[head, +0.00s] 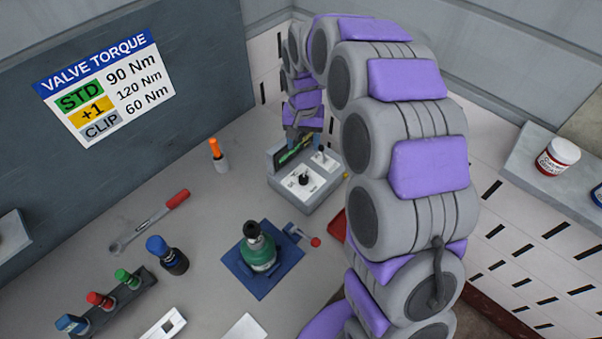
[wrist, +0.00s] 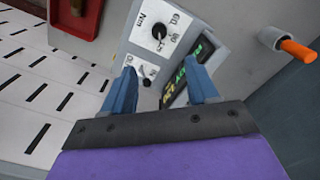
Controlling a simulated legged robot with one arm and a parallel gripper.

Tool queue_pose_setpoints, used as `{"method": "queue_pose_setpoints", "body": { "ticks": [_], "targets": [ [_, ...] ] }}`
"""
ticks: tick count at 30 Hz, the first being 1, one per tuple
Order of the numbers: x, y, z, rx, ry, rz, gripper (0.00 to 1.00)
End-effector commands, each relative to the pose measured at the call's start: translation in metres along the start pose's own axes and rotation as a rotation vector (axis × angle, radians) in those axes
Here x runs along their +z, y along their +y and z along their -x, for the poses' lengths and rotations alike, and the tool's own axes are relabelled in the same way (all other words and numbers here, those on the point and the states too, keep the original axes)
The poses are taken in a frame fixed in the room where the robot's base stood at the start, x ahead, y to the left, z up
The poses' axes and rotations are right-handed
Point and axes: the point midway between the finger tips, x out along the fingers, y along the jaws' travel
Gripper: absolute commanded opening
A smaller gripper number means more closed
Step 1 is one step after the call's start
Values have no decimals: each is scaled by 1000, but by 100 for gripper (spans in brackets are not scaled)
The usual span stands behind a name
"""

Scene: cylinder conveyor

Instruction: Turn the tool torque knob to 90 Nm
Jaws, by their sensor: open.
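The grey control box (head: 310,203) stands on the table, with a white panel and a black round torque knob (head: 303,179). In the wrist view the knob (wrist: 159,32) has markings around it, including "Nm"; its exact setting is too small to read. A smaller black switch (wrist: 146,82) sits on a second white panel. A dark display (wrist: 188,72) shows green and yellow text, partly hidden by a finger. My gripper (wrist: 163,88) is open and empty, its blue fingers apart over the box. The gripper (head: 305,142) is at the box's back side in the head view, apart from the knob.
A wall sign (head: 105,88) reads STD 90 Nm, +1 120 Nm, CLIP 60 Nm.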

Motion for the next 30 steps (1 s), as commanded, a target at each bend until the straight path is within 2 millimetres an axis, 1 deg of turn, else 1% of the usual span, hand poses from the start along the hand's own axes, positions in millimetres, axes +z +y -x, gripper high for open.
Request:
{"method": "queue_pose_setpoints", "body": {
  "ticks": [1,8,15,18,24,27,30],
  "targets": [
    [1,0,-10,1,-4,0,59],
    [1,0,-54,0,-4,1,59],
    [2,1,-102,2,-8,1,59],
    [1,0,-120,1,-2,1,59],
    [1,0,-147,0,-3,1,59],
    [0,0,-154,-1,0,1,59],
    [0,0,-158,-1,0,1,59]
  ]
}}
